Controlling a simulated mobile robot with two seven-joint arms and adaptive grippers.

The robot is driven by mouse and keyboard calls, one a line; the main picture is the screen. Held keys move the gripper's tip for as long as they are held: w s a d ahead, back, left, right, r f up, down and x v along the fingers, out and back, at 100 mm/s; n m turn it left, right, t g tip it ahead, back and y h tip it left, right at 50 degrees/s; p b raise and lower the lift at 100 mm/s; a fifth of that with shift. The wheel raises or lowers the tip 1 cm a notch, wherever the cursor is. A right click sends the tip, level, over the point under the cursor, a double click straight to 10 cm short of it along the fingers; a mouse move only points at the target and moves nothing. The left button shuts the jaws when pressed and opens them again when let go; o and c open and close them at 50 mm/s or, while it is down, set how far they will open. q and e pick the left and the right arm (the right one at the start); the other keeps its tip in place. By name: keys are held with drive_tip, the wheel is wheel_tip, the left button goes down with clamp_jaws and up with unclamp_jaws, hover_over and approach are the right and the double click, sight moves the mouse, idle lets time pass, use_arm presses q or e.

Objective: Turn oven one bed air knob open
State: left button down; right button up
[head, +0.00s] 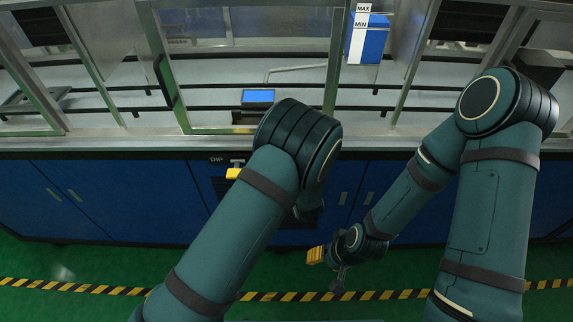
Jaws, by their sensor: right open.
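I cannot make out a knob labelled for the oven one bed air. A small yellow piece (233,174) shows at a dark panel (205,174) marked DIP in the cabinet front; I cannot tell whether it is a knob. My left upper arm covers much of this panel. My right gripper (326,272) is open and empty, low in front of the blue cabinets, to the right of and below the yellow piece. My left gripper does not show; its arm folds away behind its elbow.
Blue cabinet doors (120,195) run under a pale counter edge (90,143). Above are framed glass panels, a small blue screen (258,96) and a blue tank marked MAX and MIN (373,45). A yellow-black stripe (85,287) crosses the green floor.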

idle(0.6)
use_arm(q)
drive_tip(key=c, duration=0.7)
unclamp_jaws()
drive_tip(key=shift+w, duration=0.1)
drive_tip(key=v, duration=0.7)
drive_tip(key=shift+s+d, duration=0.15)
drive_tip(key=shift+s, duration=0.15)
